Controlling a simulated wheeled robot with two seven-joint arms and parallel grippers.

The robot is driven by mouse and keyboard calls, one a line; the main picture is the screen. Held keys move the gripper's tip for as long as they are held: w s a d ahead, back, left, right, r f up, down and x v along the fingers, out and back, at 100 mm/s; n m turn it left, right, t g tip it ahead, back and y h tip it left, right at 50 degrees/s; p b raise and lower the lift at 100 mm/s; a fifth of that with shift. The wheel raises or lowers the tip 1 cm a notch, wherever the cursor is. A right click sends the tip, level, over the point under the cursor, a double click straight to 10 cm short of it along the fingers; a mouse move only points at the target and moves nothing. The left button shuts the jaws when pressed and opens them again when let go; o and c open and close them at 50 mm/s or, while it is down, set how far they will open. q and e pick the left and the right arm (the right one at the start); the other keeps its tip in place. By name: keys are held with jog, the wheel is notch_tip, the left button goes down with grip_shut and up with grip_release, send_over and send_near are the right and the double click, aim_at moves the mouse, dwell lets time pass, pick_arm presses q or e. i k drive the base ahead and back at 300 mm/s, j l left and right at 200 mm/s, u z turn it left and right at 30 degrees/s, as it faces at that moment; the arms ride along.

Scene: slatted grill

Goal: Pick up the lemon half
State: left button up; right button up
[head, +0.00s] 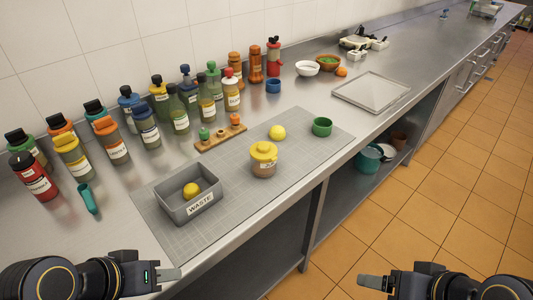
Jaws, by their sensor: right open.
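A small yellow lemon piece (278,132) lies on the grey gridded mat, between a yellow-lidded jar (263,160) and a green cup (322,127). Another yellow lemon-like piece (191,190) lies inside the grey bin (176,212) labelled WASTE. Whether either is a half is too small to tell. My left gripper (166,276) is low at the left, in front of the bin and apart from it; its jaw opening does not show clearly. My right gripper (374,283) is open over the floor side at the lower right, far from both lemon pieces.
Several bottles stand along the wall at left. A wooden rack (220,136) with small items sits behind the mat (240,206). A teal scoop (88,198) lies left of the bin. A flat metal tray (371,92) and bowls are further back. The mat's front right is clear.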

aim_at(276, 132)
jog(key=u, duration=0.35)
jog(key=i+l+u, duration=0.1)
jog(key=u, duration=0.35)
jog(key=l+u, duration=0.2)
jog(key=u, duration=0.2)
jog(key=i+l+u, duration=0.1)
jog(key=u, duration=0.35)
jog(key=l+u, duration=0.3)
jog(key=u, duration=0.15)
jog(key=l, duration=1.1)
jog(key=k, duration=0.05)
